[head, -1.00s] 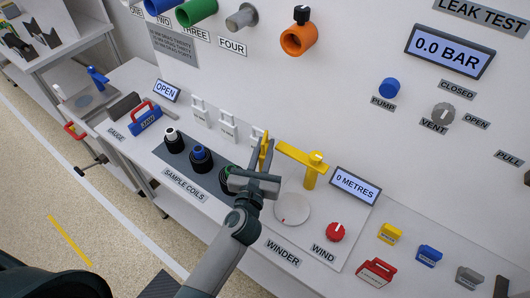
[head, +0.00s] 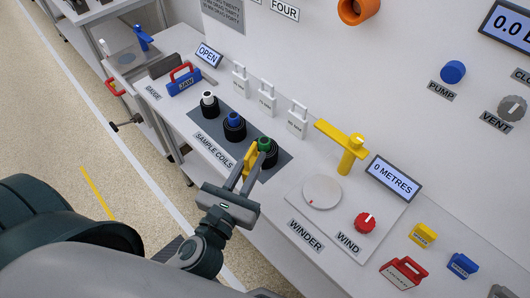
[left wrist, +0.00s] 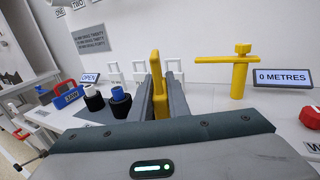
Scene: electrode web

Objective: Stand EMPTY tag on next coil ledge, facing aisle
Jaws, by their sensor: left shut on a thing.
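My left gripper (head: 244,168) is shut on a yellow tag (head: 250,160), held upright beside the green-topped coil in the head view. In the left wrist view the tag (left wrist: 157,88) stands between the two fingers; no lettering on it is readable. The sample coils stand in a row on a dark mat (head: 279,158): one white-topped (head: 208,99), one blue-topped (head: 234,121) and one green-topped (head: 265,145). The fingers and tag partly hide the green-topped coil. I cannot tell whether the tag touches the bench or coil. My right gripper is not in view.
White tags (head: 266,99) stand behind the coils. The winder disc (head: 322,192), yellow post (head: 350,155) and red wind knob (head: 365,223) are to the right. A blue jaw block (head: 185,81) is to the left. The aisle floor (head: 60,120) lies left of the bench.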

